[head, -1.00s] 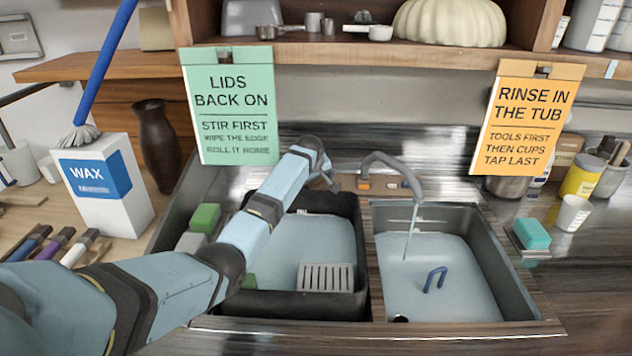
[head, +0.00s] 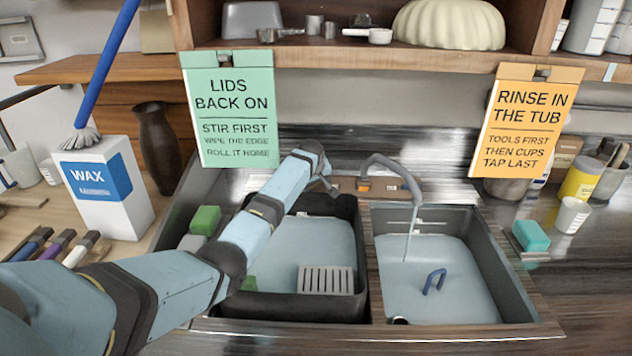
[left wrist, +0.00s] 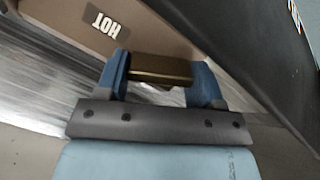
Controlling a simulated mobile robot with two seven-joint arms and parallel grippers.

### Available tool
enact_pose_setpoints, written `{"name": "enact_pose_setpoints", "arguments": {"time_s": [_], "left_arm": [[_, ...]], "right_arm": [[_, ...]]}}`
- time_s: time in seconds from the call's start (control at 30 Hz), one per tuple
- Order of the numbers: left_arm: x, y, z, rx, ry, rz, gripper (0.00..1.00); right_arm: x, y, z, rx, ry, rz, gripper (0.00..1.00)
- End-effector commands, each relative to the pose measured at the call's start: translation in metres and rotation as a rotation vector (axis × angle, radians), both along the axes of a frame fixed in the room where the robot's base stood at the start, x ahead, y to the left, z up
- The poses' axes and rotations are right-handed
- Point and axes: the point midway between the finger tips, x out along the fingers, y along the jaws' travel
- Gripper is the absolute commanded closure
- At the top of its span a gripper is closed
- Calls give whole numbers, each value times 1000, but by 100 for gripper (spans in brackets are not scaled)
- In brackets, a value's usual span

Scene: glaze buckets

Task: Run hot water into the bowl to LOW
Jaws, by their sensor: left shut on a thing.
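The right bowl of the sink (head: 500,262) holds pale water (head: 400,295), with a blue U-shaped thing (head: 434,281) in it. The grey spout (head: 408,178) arches over this bowl, and a thin stream (head: 410,235) runs from it into the water. I cannot make out a LOW mark. My left gripper (head: 332,188) is behind the left basin, left of the spout. In the left wrist view its blue fingers (left wrist: 160,82) are shut on a brass-coloured handle (left wrist: 160,70), beside a brown panel with a HOT label (left wrist: 106,24). My right gripper is not in view.
The left basin (head: 318,309) holds water and a slotted grey piece (head: 326,280). Green and grey blocks (head: 205,219) lie on its left edge. A teal sponge (head: 531,235) and white cup (head: 572,214) stand at right. Two signs hang from the shelf above.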

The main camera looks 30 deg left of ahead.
Motion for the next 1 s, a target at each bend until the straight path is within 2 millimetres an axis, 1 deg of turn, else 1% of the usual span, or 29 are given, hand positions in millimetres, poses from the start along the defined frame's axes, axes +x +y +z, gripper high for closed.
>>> {"name": "enact_pose_setpoints", "arguments": {"time_s": [0.03, 0.6, 0.8, 1.0], "left_arm": [[0, 0, 3, 12, 9, -18, 62], [1, -1, 2, 199, 123, -316, 62], [1, -1, 1, 235, 146, -372, 62], [1, -1, 0, 248, 153, -393, 62]], "right_arm": [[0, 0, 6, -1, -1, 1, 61], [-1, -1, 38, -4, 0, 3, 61], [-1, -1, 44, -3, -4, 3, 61], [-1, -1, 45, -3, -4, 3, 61]]}}
